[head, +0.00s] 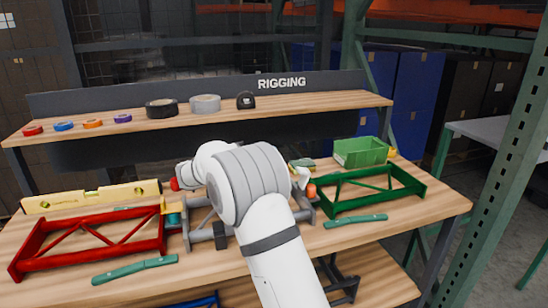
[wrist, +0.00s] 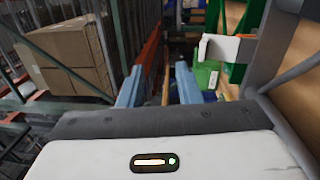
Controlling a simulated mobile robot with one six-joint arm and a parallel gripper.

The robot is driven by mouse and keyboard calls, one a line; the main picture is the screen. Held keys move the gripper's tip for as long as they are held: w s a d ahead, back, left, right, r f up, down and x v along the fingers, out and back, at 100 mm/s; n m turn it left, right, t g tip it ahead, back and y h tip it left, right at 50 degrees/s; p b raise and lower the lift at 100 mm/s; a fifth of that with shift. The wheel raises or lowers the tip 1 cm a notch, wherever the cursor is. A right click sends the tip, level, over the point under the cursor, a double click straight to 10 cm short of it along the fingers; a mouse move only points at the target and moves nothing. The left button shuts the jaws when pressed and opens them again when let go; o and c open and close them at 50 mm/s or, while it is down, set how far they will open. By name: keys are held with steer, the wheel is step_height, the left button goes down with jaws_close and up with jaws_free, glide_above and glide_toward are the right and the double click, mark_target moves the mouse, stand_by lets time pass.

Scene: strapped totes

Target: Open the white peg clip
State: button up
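The white peg clip (wrist: 218,48) shows in the wrist view at the upper right, as a bent white piece with an orange part beside it, near a green frame. In the head view a small white piece (head: 300,178), which looks like the same clip, shows just right of my arm, above an orange block at the green frame's left end. My gripper (wrist: 159,72) shows in the wrist view with its two blue-grey fingers apart and nothing seen between them. The clip is right of the fingers, apart from them. In the head view my arm hides the gripper. Whether the clip is open cannot be told.
On the bench are a red frame (head: 95,240), a grey frame (head: 203,238) partly behind my arm, a green frame (head: 372,188), a green bin (head: 361,152), a yellow level (head: 92,197) and green-handled tools (head: 135,269). A shelf (head: 225,107) with tape rolls stands behind.

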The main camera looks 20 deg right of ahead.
steer(key=shift+s+a, duration=0.1)
steer(key=shift+a, duration=1.3)
